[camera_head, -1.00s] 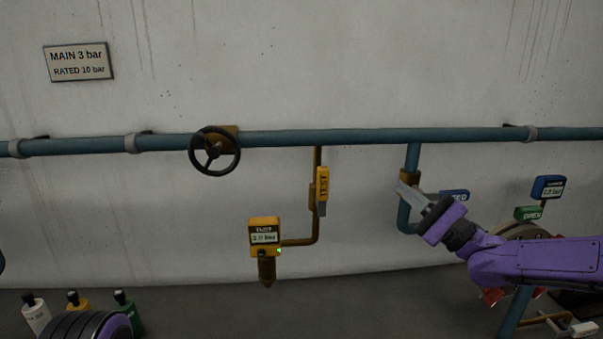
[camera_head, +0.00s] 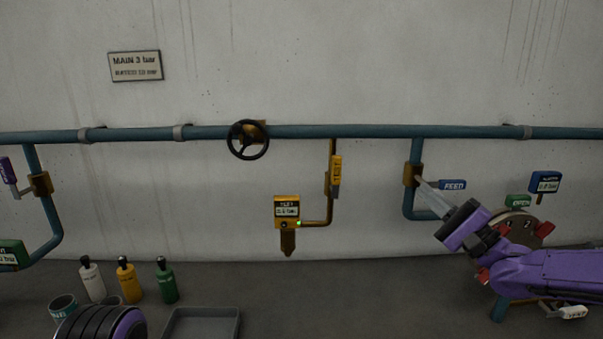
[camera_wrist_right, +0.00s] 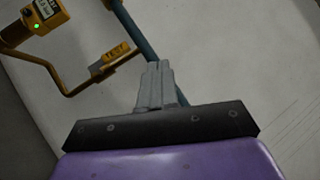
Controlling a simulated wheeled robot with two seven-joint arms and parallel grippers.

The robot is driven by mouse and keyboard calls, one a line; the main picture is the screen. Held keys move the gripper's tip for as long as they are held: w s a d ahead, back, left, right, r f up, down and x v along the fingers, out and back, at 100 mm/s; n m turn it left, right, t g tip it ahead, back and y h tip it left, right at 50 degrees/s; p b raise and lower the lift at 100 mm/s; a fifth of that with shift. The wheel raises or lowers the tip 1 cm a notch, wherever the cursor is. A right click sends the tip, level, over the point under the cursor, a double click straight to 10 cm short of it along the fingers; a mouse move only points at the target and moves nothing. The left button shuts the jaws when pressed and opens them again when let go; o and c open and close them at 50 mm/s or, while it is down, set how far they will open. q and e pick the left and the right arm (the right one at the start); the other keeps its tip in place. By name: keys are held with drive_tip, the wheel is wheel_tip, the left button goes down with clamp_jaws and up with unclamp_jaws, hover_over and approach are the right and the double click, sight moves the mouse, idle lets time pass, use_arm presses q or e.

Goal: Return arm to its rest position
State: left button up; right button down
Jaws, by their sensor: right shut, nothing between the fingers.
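My right arm (camera_head: 548,268) is purple and comes in from the right in the head view. Its gripper (camera_head: 421,184) is shut and empty, pointing up and left, and it overlaps the brass fitting (camera_head: 412,174) of the right branch pipe in the picture; I cannot tell whether they touch. In the right wrist view the grey fingers (camera_wrist_right: 155,84) are together, with the blue pipe and yellow test line behind them. My left gripper is not in view.
A blue main pipe (camera_head: 330,131) with a black handwheel (camera_head: 248,139) runs along the wall. A yellow test gauge (camera_head: 286,207) hangs below it. A round flanged unit (camera_head: 512,226) stands behind my right arm. Several bottles (camera_head: 126,279) and a grey tray (camera_head: 204,324) are at lower left.

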drive_tip(key=s+d+f+n+g+h+b, duration=0.1)
drive_tip(key=s+f+g+h, duration=0.3)
drive_tip(key=f, duration=0.8)
drive_tip(key=s+d+f+n+t+h+b, duration=0.15)
drive_tip(key=f+h, duration=0.45)
drive_tip(key=f, duration=0.6)
drive_tip(key=s+f+g+h, duration=0.3)
drive_tip(key=f+h, duration=0.2)
drive_tip(key=f, duration=0.8)
drive_tip(key=s+f+n+g+h+b, duration=0.1)
drive_tip(key=s+f+g, duration=0.2)
drive_tip(key=s+f, duration=0.4)
drive_tip(key=s+d+f+n+g, duration=0.1)
drive_tip(key=s+f+g, duration=0.2)
drive_tip(key=s+f, duration=0.4)
drive_tip(key=s+f+n+g+h+b, duration=0.1)
drive_tip(key=s+f+g, duration=0.2)
drive_tip(key=s+f, duration=0.5)
drive_tip(key=s, duration=1)
drive_tip(key=shift+d+n+h+b, duration=0.3)
drive_tip(key=shift+d+n+b, duration=0.05)
drive_tip(key=shift+d, duration=0.05)
